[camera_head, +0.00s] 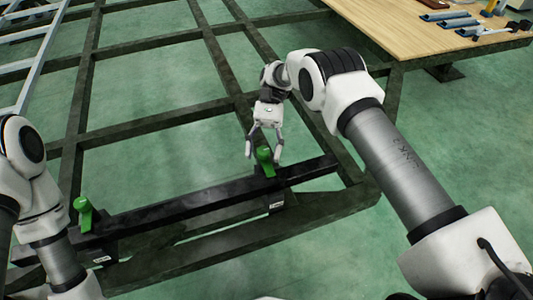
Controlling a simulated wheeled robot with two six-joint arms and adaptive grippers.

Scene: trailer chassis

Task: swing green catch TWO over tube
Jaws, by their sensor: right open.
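Two green catches show along a dark tube (180,207) that lies across the frame. One green catch (265,161) is at the right part of the tube and the other green catch (84,212) is near its left end. Each has a small white label below it, too small to read, so I cannot tell which is TWO. My right gripper (264,150) is open, pointing down, with one finger on each side of the right catch. I cannot tell whether the fingers touch it. My left arm is at the left edge, and its gripper is out of view.
The dark chassis frame (180,130) spreads over the green floor, with open gaps between its bars. A wooden table (410,35) at the upper right holds blue parts (455,20) and several tools. A pale metal ladder-like rail (38,62) is at the upper left.

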